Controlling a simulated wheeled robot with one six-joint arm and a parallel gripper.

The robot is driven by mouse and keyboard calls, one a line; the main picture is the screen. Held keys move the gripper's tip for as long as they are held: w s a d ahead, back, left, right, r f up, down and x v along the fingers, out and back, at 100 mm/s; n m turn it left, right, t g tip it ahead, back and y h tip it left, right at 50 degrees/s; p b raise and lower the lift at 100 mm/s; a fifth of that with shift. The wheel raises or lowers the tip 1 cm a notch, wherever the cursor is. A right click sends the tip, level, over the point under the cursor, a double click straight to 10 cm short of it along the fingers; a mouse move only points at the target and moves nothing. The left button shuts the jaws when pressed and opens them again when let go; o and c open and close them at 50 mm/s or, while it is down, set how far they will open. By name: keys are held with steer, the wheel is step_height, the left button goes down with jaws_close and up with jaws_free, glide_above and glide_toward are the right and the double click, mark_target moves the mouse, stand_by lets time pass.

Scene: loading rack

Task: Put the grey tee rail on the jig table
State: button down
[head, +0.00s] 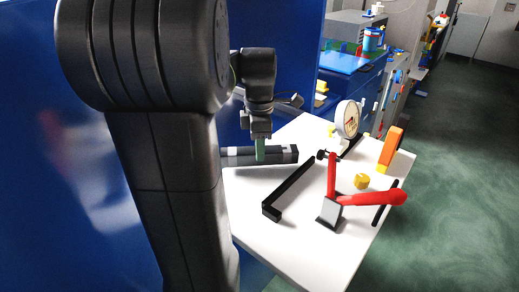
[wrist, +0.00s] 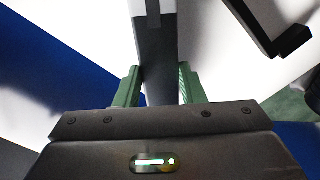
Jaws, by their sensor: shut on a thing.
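The grey tee rail (head: 280,155) is a long bar with dark and light grey sections, lying roughly level across the back left part of the white jig table (head: 300,250). My gripper (head: 260,150) points down with its green fingers closed around the rail. In the wrist view, the rail (wrist: 155,50) runs away between the two green fingers of my gripper (wrist: 157,85), with the white table (wrist: 90,35) beyond. The rail's left part is hidden behind my arm in the head view. I cannot tell if the rail touches the table.
A black angled bar (head: 290,188) lies in front of the rail. A red-handled clamp (head: 333,180), a yellow knob (head: 362,181), an orange block (head: 391,148), a round dial (head: 347,119) and a black rod (head: 385,203) occupy the right side. The front of the table is clear.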

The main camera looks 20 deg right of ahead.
steer(key=shift+f, duration=0.65)
steer(key=shift+f, duration=0.2)
steer(key=c, duration=0.9)
jaws_free()
steer(key=shift+r, duration=0.1)
step_height(320, 180, up, 12)
steer(key=shift+r, duration=0.1)
